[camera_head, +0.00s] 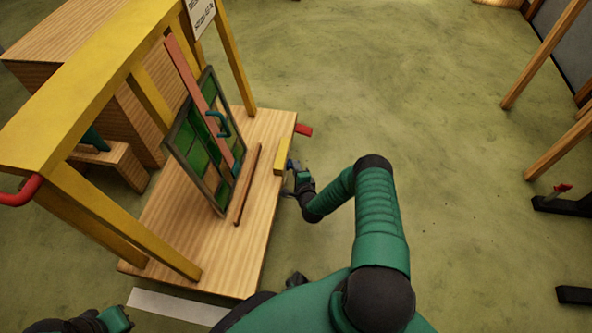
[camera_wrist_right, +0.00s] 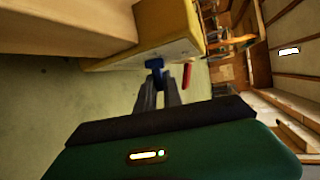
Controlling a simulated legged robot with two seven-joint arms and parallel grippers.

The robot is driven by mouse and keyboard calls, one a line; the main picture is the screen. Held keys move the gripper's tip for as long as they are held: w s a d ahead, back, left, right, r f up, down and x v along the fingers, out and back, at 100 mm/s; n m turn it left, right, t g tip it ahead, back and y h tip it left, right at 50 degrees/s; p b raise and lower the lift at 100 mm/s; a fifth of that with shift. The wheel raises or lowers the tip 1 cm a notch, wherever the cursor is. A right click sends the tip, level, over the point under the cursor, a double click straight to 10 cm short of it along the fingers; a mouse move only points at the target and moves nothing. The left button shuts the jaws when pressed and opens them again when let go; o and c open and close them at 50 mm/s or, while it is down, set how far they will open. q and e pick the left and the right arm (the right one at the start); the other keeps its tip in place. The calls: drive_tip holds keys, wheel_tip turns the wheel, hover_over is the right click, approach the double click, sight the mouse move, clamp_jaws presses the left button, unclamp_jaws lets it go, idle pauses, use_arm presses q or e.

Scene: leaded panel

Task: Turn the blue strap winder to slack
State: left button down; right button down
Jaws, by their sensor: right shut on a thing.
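The blue strap winder (camera_wrist_right: 155,65) is a small blue piece on the end face of a yellow block (camera_wrist_right: 182,52). It also shows as a small blue spot in the head view (camera_head: 290,164), at the right edge of the wooden platform. My right gripper (camera_wrist_right: 158,84) is shut on the winder, its fingertips hiding part of it. In the head view my right gripper (camera_head: 296,176) is small beside the yellow block. My left gripper (camera_head: 112,320) is partly in view at the bottom left, and its fingers cannot be made out.
The wooden platform (camera_head: 200,250) carries a yellow frame (camera_head: 75,80) and a leaning green leaded panel (camera_head: 192,145) with a pink bar (camera_head: 190,75) across it. A red handle (camera_head: 304,130) sticks out beyond the yellow block.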

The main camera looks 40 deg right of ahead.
drive_tip(key=shift+a+f+n+t+h+b, duration=0.1)
drive_tip(key=shift+f+n+t+h+b, duration=0.45)
drive_tip(key=shift+t+b, duration=1.15)
drive_tip(key=shift+d+f+n+t+h+b, duration=0.1)
drive_tip(key=shift+f+n+t+h+b, duration=0.45)
drive_tip(key=shift+b, duration=1.75)
drive_tip(key=shift+a+f+n+t+h+b, duration=0.15)
drive_tip(key=shift+n+t+h+b, duration=0.45)
drive_tip(key=shift+n+t+b, duration=0.95)
drive_tip(key=shift+m+t+b, duration=0.45)
drive_tip(key=shift+t+b, duration=0.05)
drive_tip(key=shift+r, duration=0.1)
drive_tip(key=c, duration=1.5)
unclamp_jaws()
